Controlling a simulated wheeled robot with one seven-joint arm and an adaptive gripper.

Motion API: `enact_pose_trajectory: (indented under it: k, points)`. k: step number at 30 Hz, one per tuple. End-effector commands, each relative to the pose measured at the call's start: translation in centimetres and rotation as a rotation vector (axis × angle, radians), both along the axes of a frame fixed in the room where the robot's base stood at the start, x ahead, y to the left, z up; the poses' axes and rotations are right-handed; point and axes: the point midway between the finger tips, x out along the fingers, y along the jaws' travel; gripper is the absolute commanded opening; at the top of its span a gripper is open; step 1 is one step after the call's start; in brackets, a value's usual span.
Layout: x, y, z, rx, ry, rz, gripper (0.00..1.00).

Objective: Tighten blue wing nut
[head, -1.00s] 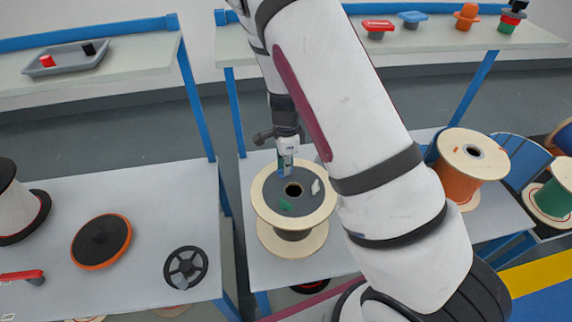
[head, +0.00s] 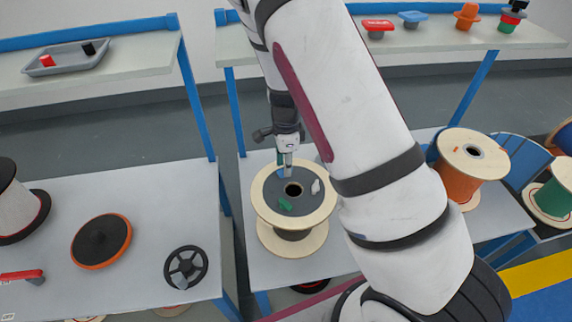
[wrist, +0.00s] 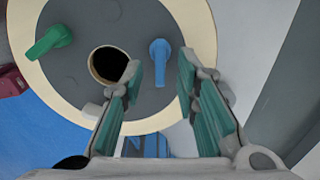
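The blue wing nut (wrist: 159,62) stands on the dark grey disc on top of a pale wooden spool (head: 293,218), beside the round centre hole. In the head view the blue wing nut (head: 281,173) is partly hidden by my fingers. My gripper (wrist: 159,75) is open, with one finger on each side of the blue wing nut and a visible gap to both. In the head view my gripper (head: 284,170) points down over the far part of the disc.
A green wing nut (wrist: 48,42) and a white one (head: 315,186) sit on the same disc, the white one close to my left finger in the wrist view. An orange spool (head: 458,180) stands to the right. A black handwheel (head: 186,266) lies on the left table.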

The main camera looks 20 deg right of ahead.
Motion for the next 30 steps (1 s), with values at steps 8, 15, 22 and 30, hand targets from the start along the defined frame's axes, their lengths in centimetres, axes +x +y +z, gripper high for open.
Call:
enact_pose_trajectory:
  k: [8,15,22,30]
  points:
    - [0.1,0.1,5.4,0.0,-0.006,0.001,0.28]
    - [0.1,0.0,9.5,0.0,-0.004,0.0,0.28]
    - [0.0,0.0,11.1,0.0,-0.001,-0.001,0.28]
    - [0.0,0.0,11.1,-0.001,-0.001,-0.001,0.28]
